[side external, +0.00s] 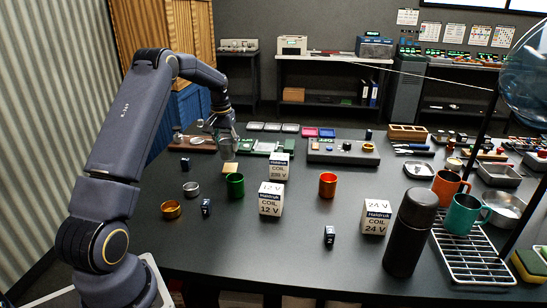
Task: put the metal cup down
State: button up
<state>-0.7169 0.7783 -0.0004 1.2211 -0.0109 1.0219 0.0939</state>
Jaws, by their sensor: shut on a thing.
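My gripper (222,128) points down over the back left part of the dark table (290,270). It is shut on a grey metal cup (228,146), which is small and partly hidden by the fingers.
White coil boxes (270,200) stand mid-table. A silver ring-like part (191,189) and a copper one (171,210) lie at left. A control box (342,150) is behind. A black flask (411,235) and wire rack (470,255) are at right.

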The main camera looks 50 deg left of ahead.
aim_at(229, 153)
jog(key=shift+w+a+f, duration=0.2)
jog(key=shift+w+f, duration=0.15)
jog(key=shift+f, duration=0.15)
jog(key=shift+w+f, duration=0.1)
jog(key=shift+f, duration=1.5)
jog(key=shift+f, duration=0.15)
jog(key=o, duration=1.2)
jog(key=shift+c, duration=0.2)
